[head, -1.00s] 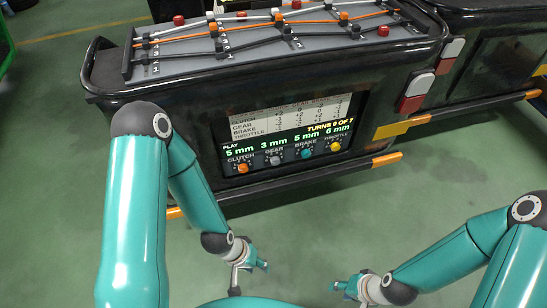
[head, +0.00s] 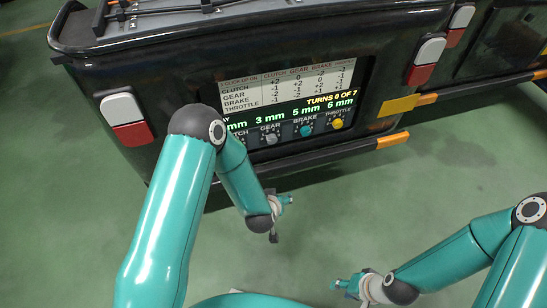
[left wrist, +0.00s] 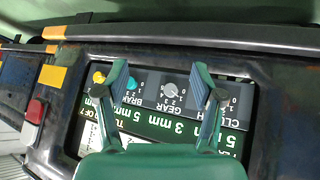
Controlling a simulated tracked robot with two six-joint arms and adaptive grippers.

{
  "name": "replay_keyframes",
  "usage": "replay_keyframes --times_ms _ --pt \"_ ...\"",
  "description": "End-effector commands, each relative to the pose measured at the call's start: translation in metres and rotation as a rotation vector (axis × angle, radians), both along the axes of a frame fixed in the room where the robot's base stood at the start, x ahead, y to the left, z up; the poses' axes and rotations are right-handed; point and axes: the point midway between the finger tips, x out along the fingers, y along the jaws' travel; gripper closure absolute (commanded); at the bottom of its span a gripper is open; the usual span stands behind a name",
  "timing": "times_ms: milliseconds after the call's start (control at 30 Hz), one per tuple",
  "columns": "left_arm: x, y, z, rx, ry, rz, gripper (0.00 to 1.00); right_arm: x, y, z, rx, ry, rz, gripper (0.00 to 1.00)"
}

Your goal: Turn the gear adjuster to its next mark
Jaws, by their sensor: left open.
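The gear adjuster is a grey knob (head: 271,138) under the "3 mm" GEAR reading on the panel, and it also shows upside down in the left wrist view (left wrist: 170,92). Its dial has printed numbers. My left gripper (head: 282,215) is in front of and below the panel. In the left wrist view its fingers (left wrist: 160,75) are spread wide, with the gear knob between them in the picture and nothing held. My right gripper (head: 346,288) is low in the head view, away from the panel; its finger gap is unclear.
A teal brake knob (head: 306,130) and a yellow throttle knob (head: 336,123) sit right of the gear knob. The clutch knob is hidden in the head view. The screen (head: 290,88) reads "TURNS 0 OF 7". A black bumper with orange ends (head: 392,140) juts below.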

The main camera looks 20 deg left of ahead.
Motion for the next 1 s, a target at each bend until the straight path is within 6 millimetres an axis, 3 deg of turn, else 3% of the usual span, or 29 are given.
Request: replay_keyframes --times_ms 33,100,233,400,533,733,1000 --pt "0.024 -0.003 -0.034 0.046 -0.092 0.033 0.32 0.0 0.0 -0.045 0.0 0.0 0.0 0.6" --pt "0.052 -0.002 -0.043 0.112 -0.217 0.091 0.32 0.0 0.0 -0.073 0.0 0.0 0.0 0.6" --pt "0.087 -0.002 -0.051 0.236 -0.427 0.209 0.32 0.0 0.0 -0.122 0.0 0.0 0.0 0.6" --pt "0.102 -0.005 -0.05 0.371 -0.623 0.344 0.32 0.0 0.0 -0.168 0.0 0.0 0.0 0.6" --pt "0.102 -0.008 -0.045 0.437 -0.707 0.412 0.32 0.0 0.0 -0.186 0.0 -0.001 0.0 0.6" --pt "0.104 -0.005 -0.039 0.473 -0.747 0.453 0.32 0.0 0.0 -0.192 0.0 -0.001 0.0 0.6" --pt "0.136 0.018 -0.039 0.472 -0.748 0.457 0.32 0.0 0.0 -0.201 0.0 -0.001 0.0 0.6"
